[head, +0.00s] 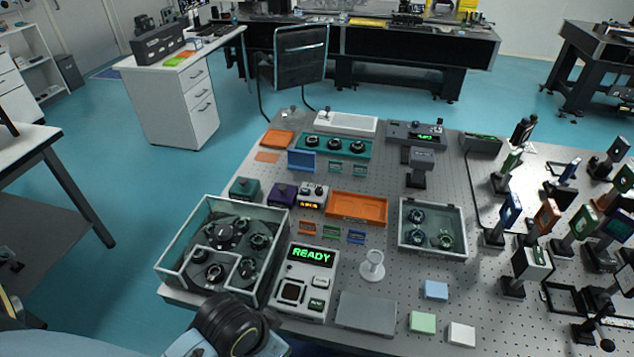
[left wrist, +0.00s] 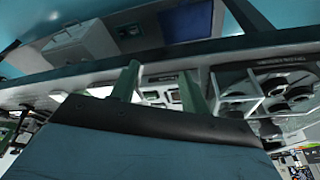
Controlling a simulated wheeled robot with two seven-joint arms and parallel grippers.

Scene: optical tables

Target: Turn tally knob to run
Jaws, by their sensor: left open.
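A small pale box with knobs on top and a lit orange display (head: 312,196) stands mid-table in the head view; it may carry the tally knob, but its labels are too small to read. My left arm comes in at the bottom left of the head view, its black wrist in front of the table's near edge, with the fingertips not clear there. In the left wrist view my left gripper (left wrist: 160,88) is open, its two fingers apart with nothing between them. My right gripper is not in view.
A glass-walled case (head: 185,235) of dark round parts stands left of a white panel reading READY (head: 300,285). A purple box (head: 282,194), an orange tray (head: 357,208) and a white round stand (head: 372,266) are near. A grey plate (head: 366,312) lies in front.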

